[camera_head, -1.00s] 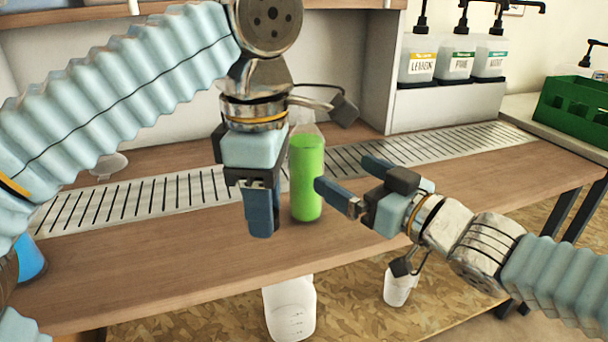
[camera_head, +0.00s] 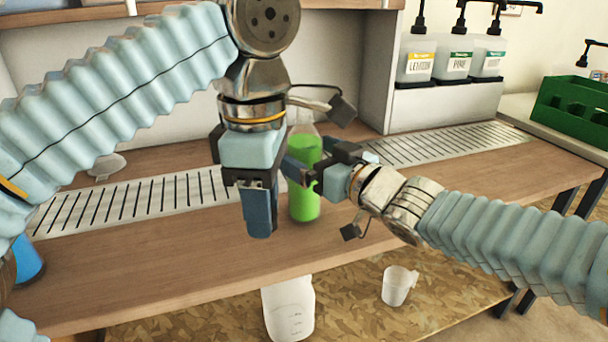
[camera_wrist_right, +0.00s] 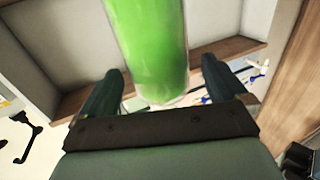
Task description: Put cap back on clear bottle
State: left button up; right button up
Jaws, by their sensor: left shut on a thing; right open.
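The clear bottle (camera_head: 304,205) of green liquid stands upright on the wooden bench; its top is partly hidden behind my left gripper. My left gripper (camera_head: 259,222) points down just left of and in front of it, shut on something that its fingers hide. I cannot make out the cap. My right gripper (camera_head: 312,165) is open and reaches the bottle from the right at upper-body height. In the right wrist view the bottle (camera_wrist_right: 150,45) lies between the open fingers (camera_wrist_right: 160,88), with gaps on both sides.
A slotted metal drain strip (camera_head: 160,196) runs along the bench (camera_head: 130,260). A clear funnel-like item (camera_head: 107,165) sits at left. Pump bottles (camera_head: 455,60) and a green crate (camera_head: 575,110) stand back right. A white jug (camera_head: 288,305) and a measuring cup (camera_head: 397,286) are below.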

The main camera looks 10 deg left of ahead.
pick_arm(q)
jog(key=shift+r, duration=0.1)
pick_arm(e)
jog(key=shift+x, duration=1.05)
jog(key=c, duration=1.8)
jog(key=shift+r, duration=0.1)
grip_shut()
jog(key=shift+r, duration=0.1)
